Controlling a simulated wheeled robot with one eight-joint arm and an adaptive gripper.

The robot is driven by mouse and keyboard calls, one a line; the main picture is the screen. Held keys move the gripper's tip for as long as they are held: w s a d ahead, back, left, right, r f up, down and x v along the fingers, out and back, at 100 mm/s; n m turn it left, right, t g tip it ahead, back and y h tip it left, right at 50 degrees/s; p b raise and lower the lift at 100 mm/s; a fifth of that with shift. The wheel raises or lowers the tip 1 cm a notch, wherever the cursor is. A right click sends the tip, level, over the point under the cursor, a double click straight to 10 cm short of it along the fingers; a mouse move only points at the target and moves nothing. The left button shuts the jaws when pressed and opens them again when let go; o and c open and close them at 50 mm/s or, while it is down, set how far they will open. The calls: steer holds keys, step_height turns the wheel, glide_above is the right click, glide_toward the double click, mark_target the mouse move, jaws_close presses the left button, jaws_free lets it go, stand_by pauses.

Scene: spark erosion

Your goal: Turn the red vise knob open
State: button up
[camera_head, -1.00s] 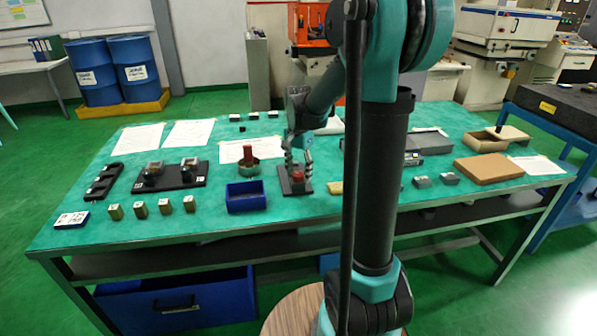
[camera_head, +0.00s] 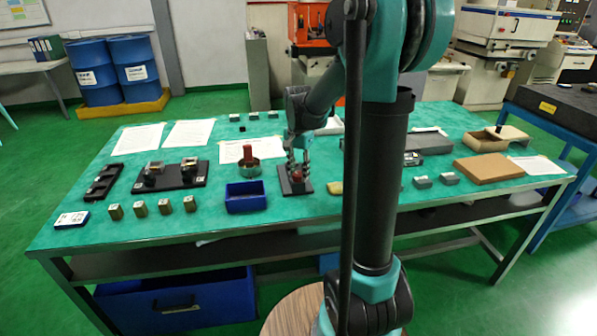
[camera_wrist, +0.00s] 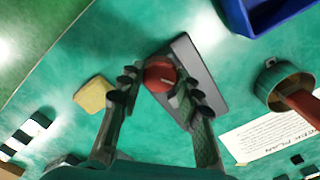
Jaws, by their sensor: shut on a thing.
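The red vise knob (camera_wrist: 160,73) sits on a dark grey base plate (camera_wrist: 205,80) on the green table. In the head view the red knob (camera_head: 297,176) shows small, low between the fingers, above its dark plate (camera_head: 303,187). My gripper (camera_head: 298,164) points down over the plate. In the wrist view my gripper (camera_wrist: 153,88) has one finger on each side of the knob, shut on it. The vise's jaws cannot be made out.
A blue bin (camera_head: 245,197) and a cup with a red-brown handle (camera_head: 249,166) stand left of the plate. A yellowish block (camera_wrist: 92,94) lies close on the other side. Several brass blocks (camera_head: 164,206) line the front left. A brown board (camera_head: 488,168) lies at right.

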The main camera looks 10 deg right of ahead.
steer(key=n, duration=0.3)
steer(key=shift+n, duration=0.4)
steer(key=n, duration=0.3)
steer(key=shift+n, duration=0.4)
steer(key=n, duration=1.8)
steer(key=shift+n, duration=1.8)
